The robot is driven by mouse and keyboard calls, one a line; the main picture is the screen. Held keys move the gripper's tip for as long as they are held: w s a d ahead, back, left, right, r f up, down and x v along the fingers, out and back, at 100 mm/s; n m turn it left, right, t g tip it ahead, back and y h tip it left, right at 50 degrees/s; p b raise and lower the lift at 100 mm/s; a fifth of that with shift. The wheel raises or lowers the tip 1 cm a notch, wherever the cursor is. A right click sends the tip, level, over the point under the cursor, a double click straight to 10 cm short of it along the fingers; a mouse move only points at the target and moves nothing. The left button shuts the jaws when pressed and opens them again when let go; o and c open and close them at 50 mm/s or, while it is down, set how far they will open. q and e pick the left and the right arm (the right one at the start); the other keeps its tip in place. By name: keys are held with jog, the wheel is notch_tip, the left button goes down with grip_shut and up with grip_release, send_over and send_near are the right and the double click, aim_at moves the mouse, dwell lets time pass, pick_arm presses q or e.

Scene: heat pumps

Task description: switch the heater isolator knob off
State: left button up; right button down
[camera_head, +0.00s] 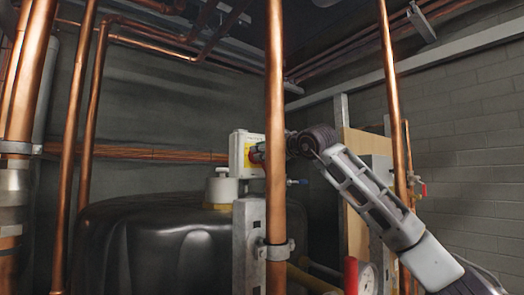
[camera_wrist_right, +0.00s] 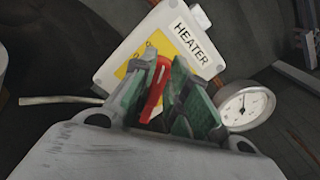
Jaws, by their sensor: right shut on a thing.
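The heater isolator is a white box with a yellow plate and a red knob. In the head view the isolator box (camera_head: 238,153) sits behind the vertical copper pipe, which hides part of it. In the right wrist view the box (camera_wrist_right: 135,45) carries a HEATER label (camera_wrist_right: 192,45), and the red knob (camera_wrist_right: 155,88) stands out from the yellow plate. My right gripper (camera_head: 262,153) reaches the front of the box from the right. In the wrist view its green-padded fingers (camera_wrist_right: 165,95) are shut on the red knob, one on each side. My left gripper is not in view.
A vertical copper pipe (camera_head: 276,80) stands close in front of the isolator. A black tank (camera_head: 165,250) is at lower left. A pressure gauge (camera_head: 367,278) and a red handle (camera_head: 351,275) are at lower right. Another copper pipe (camera_head: 392,90) rises behind my right arm.

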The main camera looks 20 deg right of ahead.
jog(key=n, duration=0.3)
jog(key=n+p, duration=0.1)
jog(key=n, duration=0.2)
jog(key=f+n, duration=0.1)
jog(key=n, duration=0.2)
jog(key=shift+s+a+n, duration=0.1)
jog(key=shift+a+n, duration=0.25)
jog(key=shift+n, duration=0.05)
jog(key=shift+f+n+p, duration=0.2)
jog(key=shift+n+p, duration=0.1)
jog(key=shift+n, duration=0.7)
jog(key=shift+f, duration=0.1)
jog(key=c, duration=1.4)
grip_release()
jog(key=shift+v, duration=6.05)
